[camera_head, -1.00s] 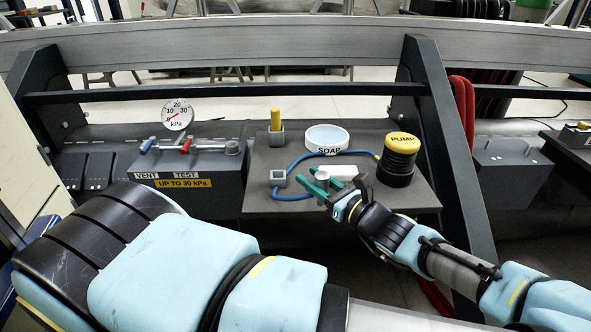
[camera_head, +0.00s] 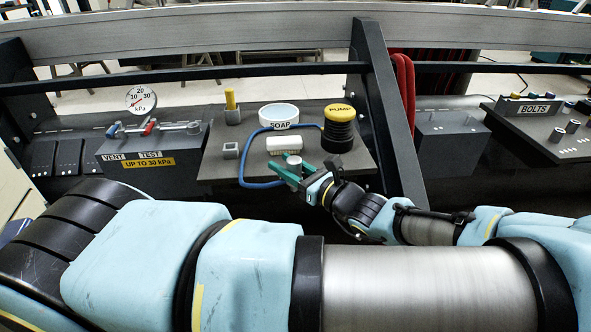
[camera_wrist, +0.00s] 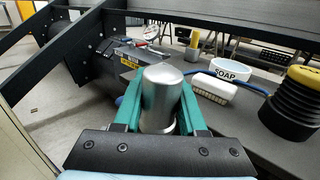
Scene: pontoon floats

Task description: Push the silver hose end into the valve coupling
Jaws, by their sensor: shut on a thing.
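My gripper (camera_head: 292,170) has green fingers shut on the silver hose end (camera_wrist: 160,95), which stands upright between them in the wrist view. It is held by the front edge of the grey shelf, in front of the white brush (camera_head: 284,144). The blue hose (camera_head: 242,165) runs from the pump in a loop toward my gripper. The valve coupling (camera_head: 193,128) is at the right end of the pipe on the grey valve box (camera_head: 120,166), to the left of and apart from my gripper. The box also shows in the wrist view (camera_wrist: 138,56).
A gauge (camera_head: 140,98) stands above the valve box.

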